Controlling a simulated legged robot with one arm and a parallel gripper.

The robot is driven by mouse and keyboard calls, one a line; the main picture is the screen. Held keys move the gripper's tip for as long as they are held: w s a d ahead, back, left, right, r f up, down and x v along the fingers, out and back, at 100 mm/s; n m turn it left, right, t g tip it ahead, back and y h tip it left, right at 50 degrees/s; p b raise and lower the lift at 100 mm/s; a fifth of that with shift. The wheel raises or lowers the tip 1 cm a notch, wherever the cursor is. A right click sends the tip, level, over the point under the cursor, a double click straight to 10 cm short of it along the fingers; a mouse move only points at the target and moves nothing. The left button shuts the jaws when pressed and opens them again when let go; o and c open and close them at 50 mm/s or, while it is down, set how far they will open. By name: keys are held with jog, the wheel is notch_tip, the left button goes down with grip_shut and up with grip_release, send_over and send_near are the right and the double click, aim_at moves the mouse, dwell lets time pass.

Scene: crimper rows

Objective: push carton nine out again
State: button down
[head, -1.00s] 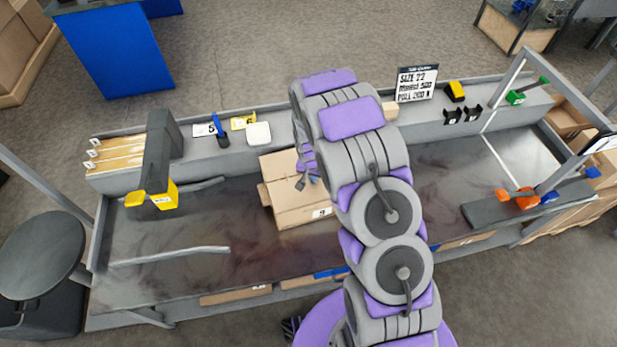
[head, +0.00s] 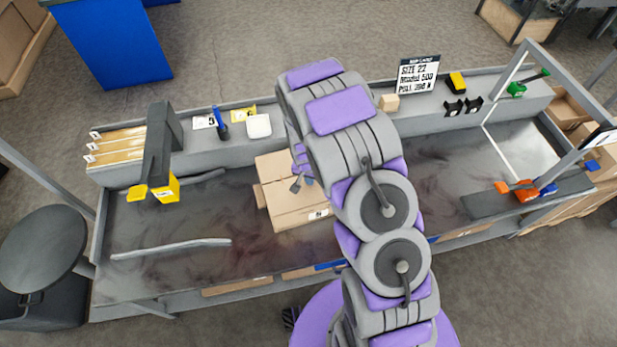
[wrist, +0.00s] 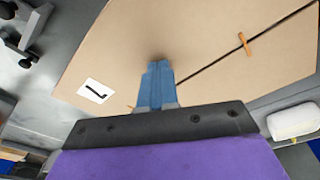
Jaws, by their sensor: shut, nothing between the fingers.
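A tan carton (head: 290,205) lies on the dark bench top in the middle, with a small white label near its front edge. In the head view my arm covers its right part. In the wrist view the carton (wrist: 215,45) fills most of the picture, with a dark seam, an orange strip and a white label whose mark I cannot read surely. My gripper (wrist: 157,70) has its blue fingers shut and empty, with the tips over the carton's face. I cannot tell whether they touch it. In the head view my gripper (head: 302,180) is partly hidden behind my arm.
A grey rail (head: 170,248) lies left of the carton. A grey post with yellow parts (head: 158,160) stands at the back left. A sign (head: 416,73) and small blocks stand on the back ledge. A grey frame with orange and blue handles (head: 527,192) is at the right.

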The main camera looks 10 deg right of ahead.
jog(key=shift+d+r, duration=0.1)
jog(key=s+a+p, duration=0.2)
jog(key=s+a, duration=0.4)
jog(key=s, duration=0.4)
jog(key=shift+s+r, duration=0.15)
jog(key=shift+s, duration=0.15)
jog(key=s+d+r+n+g, duration=0.15)
jog(key=s+r, duration=0.25)
jog(key=r, duration=0.7)
jog(key=s+d+r+n, duration=0.1)
jog(key=s+d+r, duration=0.15)
jog(key=r, duration=0.85)
jog(key=s+d+r+n+g, duration=0.1)
jog(key=s+r, duration=0.5)
jog(key=s, duration=0.3)
jog(key=s+d+r+n+g+y, duration=0.1)
jog(key=s+r+n, duration=0.1)
jog(key=s+r, duration=0.5)
jog(key=s, duration=0.3)
jog(key=shift+d, duration=0.25)
